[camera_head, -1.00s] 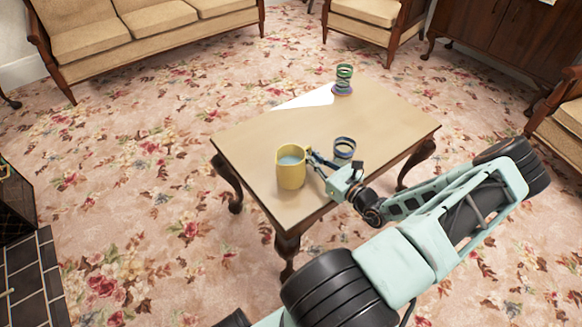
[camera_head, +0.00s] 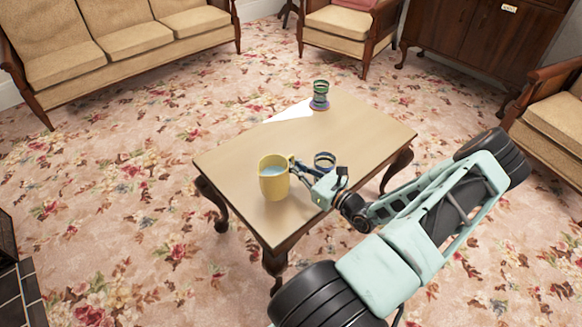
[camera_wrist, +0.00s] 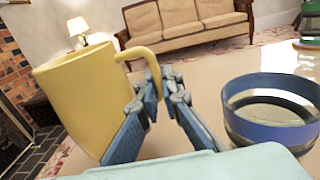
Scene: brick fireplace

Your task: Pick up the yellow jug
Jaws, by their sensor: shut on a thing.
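The yellow jug (camera_head: 273,181) is upright at the near left part of the wooden coffee table (camera_head: 340,140), with something pale blue inside. It fills the left of the wrist view (camera_wrist: 82,102), its handle pointing right toward my fingers. My gripper (camera_head: 296,166) reaches in from the right and is shut on the jug's handle (camera_wrist: 145,58). In the wrist view the fingers (camera_wrist: 163,85) meet around the lower part of the handle. I cannot tell whether the jug's base touches the table.
A blue-banded ring-shaped vessel (camera_head: 325,161) stands close to the right of my gripper, also in the wrist view (camera_wrist: 270,112). A green and purple banded object (camera_head: 320,97) stands at the table's far end. A sofa (camera_head: 110,40) and armchairs stand around. The table's middle is clear.

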